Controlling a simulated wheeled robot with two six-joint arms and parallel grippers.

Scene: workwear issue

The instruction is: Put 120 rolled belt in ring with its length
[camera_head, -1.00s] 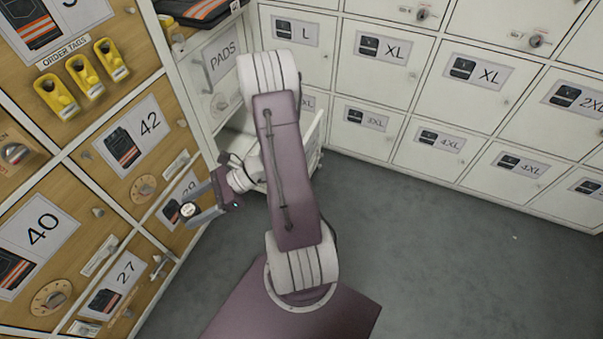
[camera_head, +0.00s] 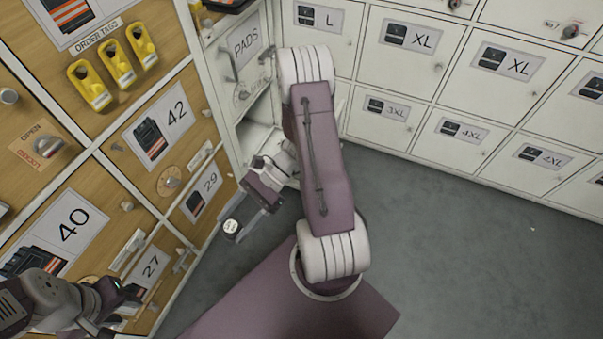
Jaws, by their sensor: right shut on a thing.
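A small rolled belt (camera_head: 231,227) shows as a dark roll with a pale round end. Any number on it is too small to read. My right gripper (camera_head: 240,215) is shut on the roll and holds it up in front of the lower wooden drawers, near the label 29. My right arm crosses the middle of the view and hides part of the corner behind it. My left gripper (camera_head: 112,308) is at the lower left, in front of the drawers labelled 40 and 27; its finger gap is unclear. No ring marked with a length can be made out.
Wooden drawers (camera_head: 88,166) with knobs and yellow order tags (camera_head: 117,63) stand on the left. A white PADS cabinet (camera_head: 243,48) with an open compartment below fills the corner. White lockers (camera_head: 408,85) line the back. The grey floor (camera_head: 440,240) at right is clear.

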